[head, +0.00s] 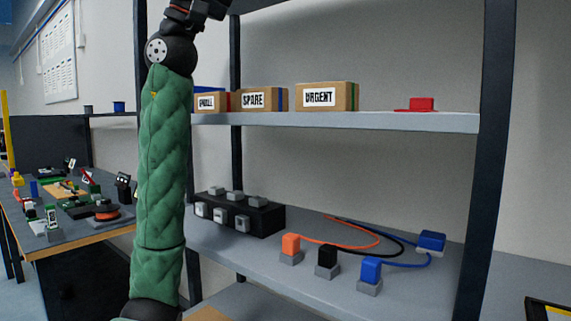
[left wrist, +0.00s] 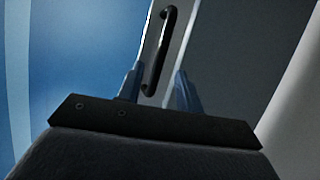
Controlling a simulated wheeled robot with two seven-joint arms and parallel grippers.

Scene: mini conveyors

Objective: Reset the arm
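My green-sleeved left arm (head: 162,170) rises upright through the left part of the head view, with its wrist at the top edge. The gripper end is mostly cut off there. In the left wrist view my left gripper (left wrist: 158,88) has its two bluish fingers apart, with nothing visible held between them. A black bar handle (left wrist: 158,50) on a grey panel shows behind the fingers; its distance is hard to tell. My right gripper is in neither view.
A shelf (head: 420,122) holds labelled boxes, including URGENT (head: 328,97), and a red piece (head: 421,104). Below are a black socket block (head: 250,218) and orange (head: 291,244), black (head: 327,256) and blue (head: 370,270) plugs with cables. A cluttered workbench (head: 90,232) stands left.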

